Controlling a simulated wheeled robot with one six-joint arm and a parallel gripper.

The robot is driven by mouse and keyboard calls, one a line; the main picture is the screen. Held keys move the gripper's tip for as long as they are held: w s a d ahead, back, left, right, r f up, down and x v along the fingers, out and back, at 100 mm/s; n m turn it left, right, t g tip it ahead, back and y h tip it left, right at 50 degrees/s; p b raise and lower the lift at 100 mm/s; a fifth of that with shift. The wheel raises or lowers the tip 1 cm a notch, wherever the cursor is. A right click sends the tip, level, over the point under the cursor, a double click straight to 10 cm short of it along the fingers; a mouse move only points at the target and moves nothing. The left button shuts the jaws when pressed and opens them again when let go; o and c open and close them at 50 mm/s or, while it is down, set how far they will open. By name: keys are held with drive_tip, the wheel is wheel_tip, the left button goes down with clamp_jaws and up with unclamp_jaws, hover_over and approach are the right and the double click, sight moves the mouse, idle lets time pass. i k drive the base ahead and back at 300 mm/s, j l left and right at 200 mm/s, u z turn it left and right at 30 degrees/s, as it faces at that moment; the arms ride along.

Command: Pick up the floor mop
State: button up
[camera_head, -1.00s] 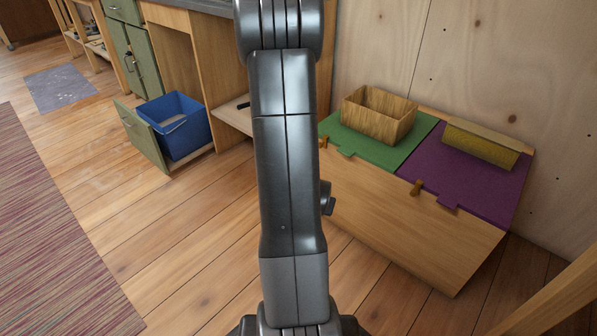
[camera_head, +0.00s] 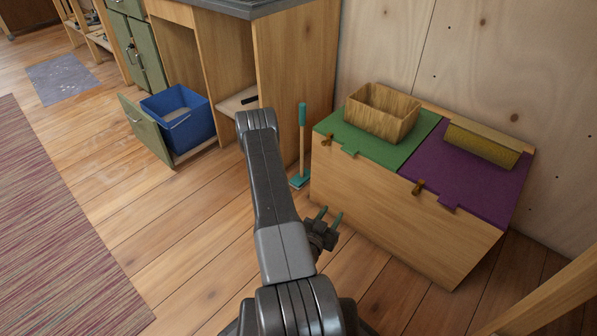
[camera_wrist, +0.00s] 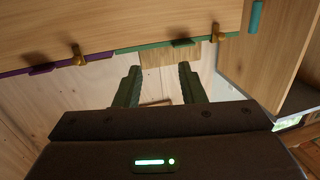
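The floor mop (camera_head: 303,145) stands upright on the floor between the wooden counter and the wooden chest. It has a teal grip at the top, a pale wooden shaft and a teal head (camera_head: 299,181). My gripper (camera_head: 330,214) is in front of the chest, nearer to me and a little right of the mop, not touching it. In the wrist view, a teal piece, likely the mop's grip (camera_wrist: 256,17), shows at the upper right. My gripper's two fingers (camera_wrist: 160,84) are apart there, with nothing between them.
The chest (camera_head: 400,220) has green and purple lids and carries a wooden box (camera_head: 381,113) and a yellow roll (camera_head: 482,145). The counter side (camera_head: 293,75) rises beside the mop. An open drawer (camera_head: 147,135) holds a blue bin (camera_head: 177,118).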

sight(297, 182)
drive_tip(key=i+u, duration=0.3)
drive_tip(key=i, duration=0.85)
drive_tip(key=i+l, duration=0.1)
drive_tip(key=i+u, duration=0.05)
drive_tip(key=i, duration=0.05)
